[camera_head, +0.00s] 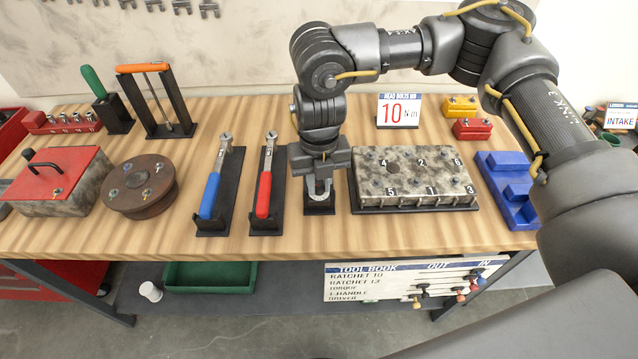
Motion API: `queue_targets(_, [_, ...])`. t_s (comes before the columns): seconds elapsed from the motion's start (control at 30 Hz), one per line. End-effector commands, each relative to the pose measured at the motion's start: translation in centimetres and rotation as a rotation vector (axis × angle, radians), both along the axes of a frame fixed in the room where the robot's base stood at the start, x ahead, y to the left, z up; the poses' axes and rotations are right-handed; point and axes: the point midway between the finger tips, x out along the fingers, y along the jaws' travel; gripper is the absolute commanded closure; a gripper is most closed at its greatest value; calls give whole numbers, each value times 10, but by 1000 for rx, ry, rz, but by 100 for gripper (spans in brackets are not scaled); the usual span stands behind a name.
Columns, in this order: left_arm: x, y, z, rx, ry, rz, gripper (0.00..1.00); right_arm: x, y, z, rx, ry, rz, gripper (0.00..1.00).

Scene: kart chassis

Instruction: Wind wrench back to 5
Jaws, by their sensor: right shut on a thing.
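My right gripper (318,172) points down over a black stand (319,208), just left of the metal block. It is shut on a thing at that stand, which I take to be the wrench. The gripper and arm hide most of it, and no scale setting on it can be read. A sign (399,111) behind reads 10 Nm. My left gripper is out of view.
A red-handled ratchet (264,194) and a blue-handled ratchet (210,195) lie on black stands to the left. The numbered metal block (412,178) sits close on the right, with a blue holder (510,190) beyond. Bare wood shows along the bench's front.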

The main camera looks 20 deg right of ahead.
Motion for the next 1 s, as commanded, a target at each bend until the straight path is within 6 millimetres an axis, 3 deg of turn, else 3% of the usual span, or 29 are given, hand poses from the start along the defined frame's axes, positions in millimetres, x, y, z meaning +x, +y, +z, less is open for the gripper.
queue_targets(1.0, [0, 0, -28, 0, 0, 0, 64, 0, 0, 0, 0, -2, 963, 100])
